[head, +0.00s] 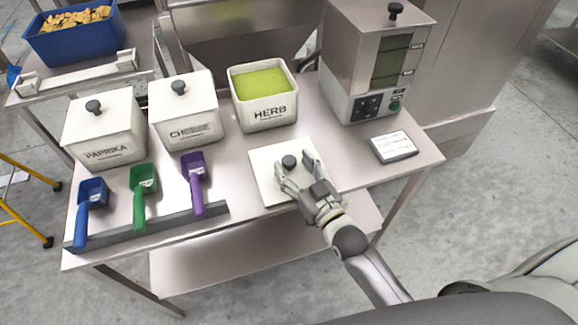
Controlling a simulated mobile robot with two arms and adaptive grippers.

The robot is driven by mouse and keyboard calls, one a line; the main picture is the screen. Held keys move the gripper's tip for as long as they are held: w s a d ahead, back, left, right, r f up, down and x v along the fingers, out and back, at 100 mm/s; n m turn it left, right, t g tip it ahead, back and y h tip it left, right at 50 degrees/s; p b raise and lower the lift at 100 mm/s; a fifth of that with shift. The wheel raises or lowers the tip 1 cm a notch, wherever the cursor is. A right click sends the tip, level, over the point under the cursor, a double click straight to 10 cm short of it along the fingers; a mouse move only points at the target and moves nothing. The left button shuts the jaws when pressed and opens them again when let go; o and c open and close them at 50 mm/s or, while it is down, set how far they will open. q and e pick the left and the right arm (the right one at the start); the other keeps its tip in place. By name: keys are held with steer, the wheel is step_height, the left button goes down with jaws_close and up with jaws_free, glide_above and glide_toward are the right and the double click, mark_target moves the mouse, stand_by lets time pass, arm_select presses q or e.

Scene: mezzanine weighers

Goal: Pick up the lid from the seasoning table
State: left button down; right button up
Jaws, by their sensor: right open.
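The lid (264,178) is a flat white square with a dark round knob (290,161). I cannot tell whether the fingers touch the knob. The gripper and its wrist hide the lid's lower right part. My left gripper is not in view.
Lidded PAPRIKA (105,148) and CHEESE (188,130) bins stand to the left. Blue (92,192), green (143,183) and purple (195,175) scoops rest on a rack in front. A dispenser (370,70) and a small flat scale-like device (394,147) are on the right.

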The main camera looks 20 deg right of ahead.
steer(key=shift+w+a, duration=0.25)
steer(key=shift+w, duration=0.45)
steer(key=shift+c, duration=0.2)
steer(key=c, duration=1)
steer(key=shift+c, duration=0.5)
steer(key=shift+r, duration=0.1)
